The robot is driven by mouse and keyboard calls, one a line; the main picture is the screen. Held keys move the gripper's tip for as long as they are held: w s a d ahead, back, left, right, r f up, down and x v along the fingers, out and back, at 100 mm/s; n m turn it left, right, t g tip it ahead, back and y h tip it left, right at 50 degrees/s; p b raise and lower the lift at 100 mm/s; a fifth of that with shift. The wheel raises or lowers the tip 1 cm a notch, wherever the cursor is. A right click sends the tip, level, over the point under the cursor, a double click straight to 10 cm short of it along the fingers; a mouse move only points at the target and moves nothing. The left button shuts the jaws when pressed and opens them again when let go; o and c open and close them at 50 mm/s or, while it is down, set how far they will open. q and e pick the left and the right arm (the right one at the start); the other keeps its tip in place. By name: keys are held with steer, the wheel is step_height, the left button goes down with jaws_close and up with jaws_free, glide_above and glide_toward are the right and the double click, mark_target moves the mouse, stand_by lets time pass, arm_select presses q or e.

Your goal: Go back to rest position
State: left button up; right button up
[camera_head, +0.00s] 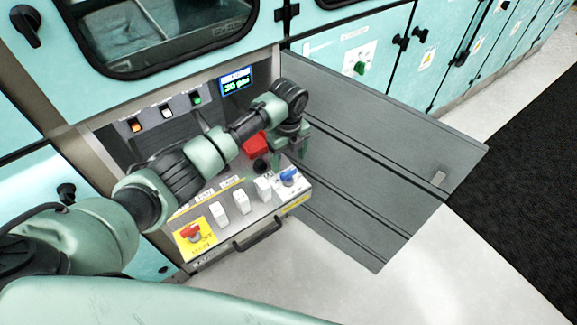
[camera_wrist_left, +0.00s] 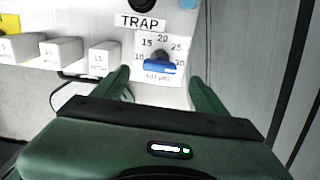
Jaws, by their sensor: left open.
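My left gripper (camera_head: 291,160) is in front of the control panel, at the right end of its row of controls. Its fingers are apart with nothing between them, and in the left wrist view the open fingers (camera_wrist_left: 160,88) stand either side of the blue knob (camera_wrist_left: 162,67), apart from it. The knob sits on a dial marked 10 to 30 under a TRAP label (camera_wrist_left: 140,20). In the head view the blue knob (camera_head: 289,175) shows just below the fingers. My right gripper is not in view.
The panel carries white switches (camera_head: 221,215), a red emergency button (camera_head: 190,231) on yellow, and a lower handle (camera_head: 257,233). A small display (camera_head: 235,81) is lit above. A grey open door panel (camera_head: 370,150) lies to the right. Pale floor (camera_head: 400,285) is clear in front.

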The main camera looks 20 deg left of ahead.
arm_select(q)
steer(key=shift+r, duration=1.25)
steer(key=shift+f, duration=0.1)
